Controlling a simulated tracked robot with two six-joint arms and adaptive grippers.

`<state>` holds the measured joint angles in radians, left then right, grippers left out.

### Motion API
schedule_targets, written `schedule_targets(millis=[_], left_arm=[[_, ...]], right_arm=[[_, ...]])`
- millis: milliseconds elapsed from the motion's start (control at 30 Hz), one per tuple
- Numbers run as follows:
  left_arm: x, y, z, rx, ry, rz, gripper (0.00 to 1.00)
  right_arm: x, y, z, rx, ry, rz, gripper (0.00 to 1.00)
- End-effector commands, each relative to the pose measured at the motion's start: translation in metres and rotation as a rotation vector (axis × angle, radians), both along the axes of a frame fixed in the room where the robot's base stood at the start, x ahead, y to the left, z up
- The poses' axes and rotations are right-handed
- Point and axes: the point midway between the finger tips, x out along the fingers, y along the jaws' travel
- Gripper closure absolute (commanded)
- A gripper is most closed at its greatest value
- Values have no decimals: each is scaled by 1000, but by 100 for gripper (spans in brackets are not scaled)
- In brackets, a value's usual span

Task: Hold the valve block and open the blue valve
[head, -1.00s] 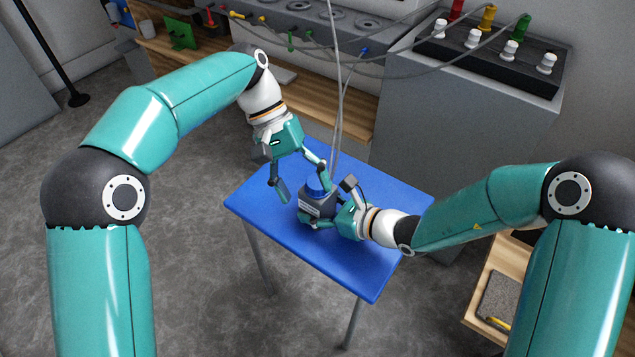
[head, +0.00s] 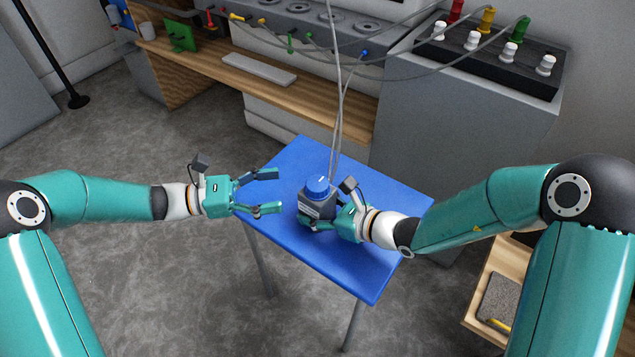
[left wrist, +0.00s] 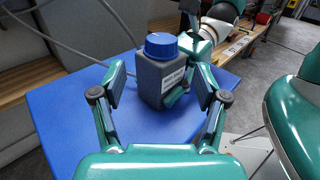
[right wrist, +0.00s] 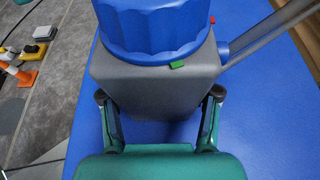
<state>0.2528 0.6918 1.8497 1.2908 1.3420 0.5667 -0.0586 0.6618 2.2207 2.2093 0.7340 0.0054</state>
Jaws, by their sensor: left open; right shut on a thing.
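The grey valve block (head: 311,203) stands upright on the blue table (head: 375,270), with a white label on one face. The blue valve (head: 318,186) is a ribbed round knob on its top; it also shows in the left wrist view (left wrist: 161,46) and large in the right wrist view (right wrist: 155,30). My right gripper (head: 318,223) is shut on the block's lower body from the right. In the right wrist view its fingers (right wrist: 160,112) lie on either side of the block (right wrist: 155,85). My left gripper (head: 277,191) is open and empty, left of the block and apart from it.
Grey hoses (head: 338,120) run up from behind the block. A wooden bench (head: 300,98) with a keyboard (head: 259,69) is behind, and a grey cabinet (head: 440,140) stands at the back right. The front of the table is clear.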

Motion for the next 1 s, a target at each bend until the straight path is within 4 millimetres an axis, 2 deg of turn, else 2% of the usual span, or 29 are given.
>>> schedule_targets(millis=[200,433,600,900,1000], left_arm=[[5,-44,0,0,-1,-6,27],[10,-79,0,0,-3,-5,27],[12,-90,0,1,-3,-3,27],[13,-92,0,1,-3,-2,27],[13,-92,0,2,-4,-2,43]], right_arm=[[0,0,0,0,0,0,77],[0,0,0,0,0,0,77],[0,0,0,0,0,0,77],[0,0,0,0,0,0,77],[0,0,0,0,0,0,77]])
